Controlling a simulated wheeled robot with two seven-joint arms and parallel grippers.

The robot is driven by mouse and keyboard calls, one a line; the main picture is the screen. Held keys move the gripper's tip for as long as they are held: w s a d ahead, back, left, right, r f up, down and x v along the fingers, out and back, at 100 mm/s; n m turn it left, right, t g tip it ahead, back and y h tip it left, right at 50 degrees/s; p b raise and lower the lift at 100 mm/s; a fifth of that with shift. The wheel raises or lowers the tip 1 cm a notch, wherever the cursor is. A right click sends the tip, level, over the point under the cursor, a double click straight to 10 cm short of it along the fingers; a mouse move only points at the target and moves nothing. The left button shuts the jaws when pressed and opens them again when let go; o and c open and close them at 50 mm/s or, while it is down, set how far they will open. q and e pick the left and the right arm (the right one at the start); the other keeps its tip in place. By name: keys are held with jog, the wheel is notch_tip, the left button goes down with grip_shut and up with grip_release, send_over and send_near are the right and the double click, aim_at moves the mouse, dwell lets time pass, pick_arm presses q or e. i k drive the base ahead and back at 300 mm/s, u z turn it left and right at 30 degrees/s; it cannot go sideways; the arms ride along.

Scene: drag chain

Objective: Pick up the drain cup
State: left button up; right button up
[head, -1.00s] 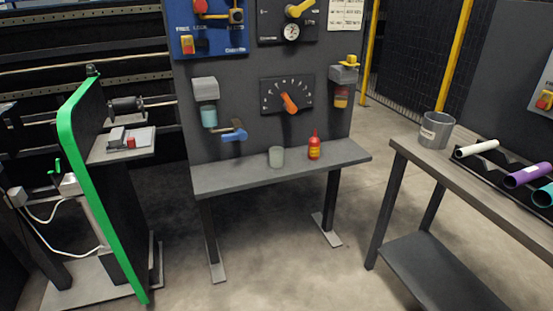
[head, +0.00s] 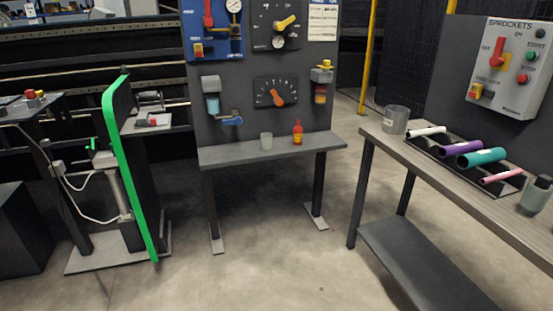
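A small translucent pale cup (head: 266,141), which looks like the drain cup, stands upright on the grey shelf (head: 225,154) below the dark control panel. A red bottle with a yellow label (head: 297,133) stands just right of it, apart from it. Above and to the left, a blue-handled valve (head: 232,120) sits under a blue-tinted bowl (head: 212,104) on the panel. Neither of my grippers is in view.
A wooden-topped table (head: 450,188) at right carries a grey bucket (head: 395,120), a rack of coloured tubes and a clear jar (head: 535,196). A green-edged machine panel (head: 130,180) stands at left. The floor between is clear.

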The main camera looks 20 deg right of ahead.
aim_at(266, 141)
jog(key=z, duration=0.85)
jog(key=i, duration=0.65)
jog(key=z, duration=0.4)
jog(key=i, duration=1.5)
jog(key=u, duration=1.35)
jog(key=i, duration=0.9)
jog(key=u, duration=0.95)
